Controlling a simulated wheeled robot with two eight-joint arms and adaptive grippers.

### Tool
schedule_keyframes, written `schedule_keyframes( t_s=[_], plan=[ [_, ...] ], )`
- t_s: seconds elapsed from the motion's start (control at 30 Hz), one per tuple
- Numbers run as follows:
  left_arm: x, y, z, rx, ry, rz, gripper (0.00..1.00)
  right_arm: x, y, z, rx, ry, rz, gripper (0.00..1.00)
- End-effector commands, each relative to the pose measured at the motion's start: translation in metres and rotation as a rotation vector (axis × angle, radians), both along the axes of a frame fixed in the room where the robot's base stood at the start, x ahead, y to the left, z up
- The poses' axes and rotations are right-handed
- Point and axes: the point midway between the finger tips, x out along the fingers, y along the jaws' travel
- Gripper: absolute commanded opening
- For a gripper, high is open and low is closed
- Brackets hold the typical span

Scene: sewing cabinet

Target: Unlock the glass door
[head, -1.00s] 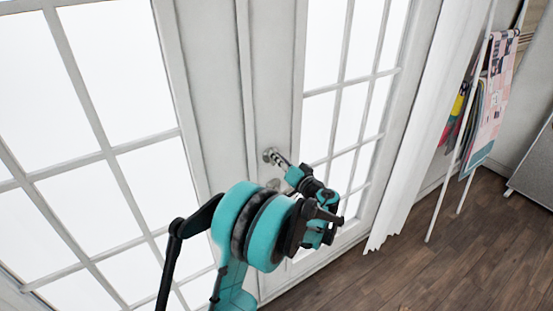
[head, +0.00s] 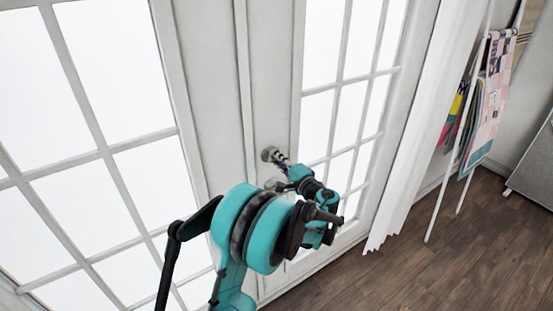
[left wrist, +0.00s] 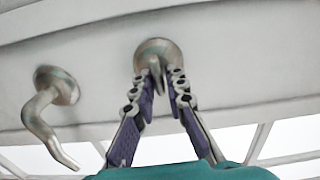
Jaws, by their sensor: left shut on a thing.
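The white glass door (head: 210,105) with gridded panes fills the left and middle of the head view. A round metal lock with a small turn piece (left wrist: 154,52) sits on its frame in the left wrist view; its round plate shows in the head view (head: 267,154). My left gripper (head: 281,162) reaches it from the lower right. In the left wrist view the gripper's two purple-and-grey fingers (left wrist: 164,84) are shut on the turn piece, one on each side. A curved metal door handle (left wrist: 45,112) is beside the lock, apart from the fingers. My right gripper is not in view.
A white curtain (head: 420,125) hangs right of the door. A rack with hanging fabrics (head: 490,95) stands further right. The wooden floor (head: 430,265) is clear at the lower right.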

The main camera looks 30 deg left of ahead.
Motion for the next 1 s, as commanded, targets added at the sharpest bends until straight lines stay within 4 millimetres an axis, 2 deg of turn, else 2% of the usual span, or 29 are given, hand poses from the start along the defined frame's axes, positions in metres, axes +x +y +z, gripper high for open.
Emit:
schedule_keyframes(
  t_s=[0.7, 0.73, 0.77, 0.8, 1.0],
  plan=[
    [-0.0002, -0.0005, -0.0018, 0.032, 0.068, 0.000, 0.00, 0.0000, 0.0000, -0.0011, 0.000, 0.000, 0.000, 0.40],
    [-0.0002, -0.0005, -0.0018, 0.032, 0.068, 0.000, 0.18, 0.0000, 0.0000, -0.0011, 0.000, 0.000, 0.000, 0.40],
    [-0.0002, -0.0005, -0.0018, 0.032, 0.068, 0.000, 0.26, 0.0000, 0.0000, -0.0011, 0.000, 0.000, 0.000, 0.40],
    [-0.0002, -0.0004, -0.0017, 0.032, 0.068, 0.000, 0.28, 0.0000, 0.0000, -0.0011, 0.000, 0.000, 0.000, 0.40],
    [0.0000, -0.0002, -0.0013, 0.033, 0.067, 0.000, 0.28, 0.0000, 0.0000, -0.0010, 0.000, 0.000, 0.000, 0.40]
  ],
)
